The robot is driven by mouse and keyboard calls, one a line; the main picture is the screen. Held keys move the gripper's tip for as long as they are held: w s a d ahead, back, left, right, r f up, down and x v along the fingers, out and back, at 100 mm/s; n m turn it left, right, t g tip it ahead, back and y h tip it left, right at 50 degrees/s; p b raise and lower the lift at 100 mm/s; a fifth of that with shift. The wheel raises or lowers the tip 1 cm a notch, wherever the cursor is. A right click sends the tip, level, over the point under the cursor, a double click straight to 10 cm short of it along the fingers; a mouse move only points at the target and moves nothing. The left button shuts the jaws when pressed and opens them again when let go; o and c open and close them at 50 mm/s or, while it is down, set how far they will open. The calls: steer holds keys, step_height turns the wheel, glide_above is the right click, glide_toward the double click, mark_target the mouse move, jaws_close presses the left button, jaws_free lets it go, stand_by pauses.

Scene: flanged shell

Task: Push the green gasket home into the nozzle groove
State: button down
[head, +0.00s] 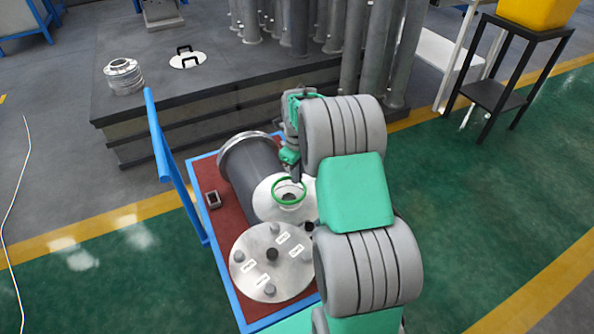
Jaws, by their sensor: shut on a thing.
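The green gasket (276,195) is a thin ring at the top of the nozzle on the light metal flange end of the grey shell (252,168). My gripper (297,179) points down at the ring's far right edge and is shut on the gasket. My arm comes in from the right and hides part of the shell and flange. The nozzle groove is too small to make out, so I cannot tell whether the ring is seated in it.
A round metal cover (247,262) with several knobs lies in front of the flange on the red-topped cart (205,178). A small dark square box (213,199) sits at the cart's left. The blue handle (165,150) rises at the left. A dark platform with pipes stands behind.

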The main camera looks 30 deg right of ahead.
steer(key=shift+f, duration=0.7)
stand_by(1.2)
steer(key=shift+f+b, duration=0.45)
steer(key=shift+f, duration=0.65)
steer(key=c, duration=1.4)
jaws_free()
steer(key=shift+c, duration=0.2)
step_height(320, 180, up, 8)
steer(key=shift+f+p, duration=0.15)
steer(key=shift+p, duration=0.3)
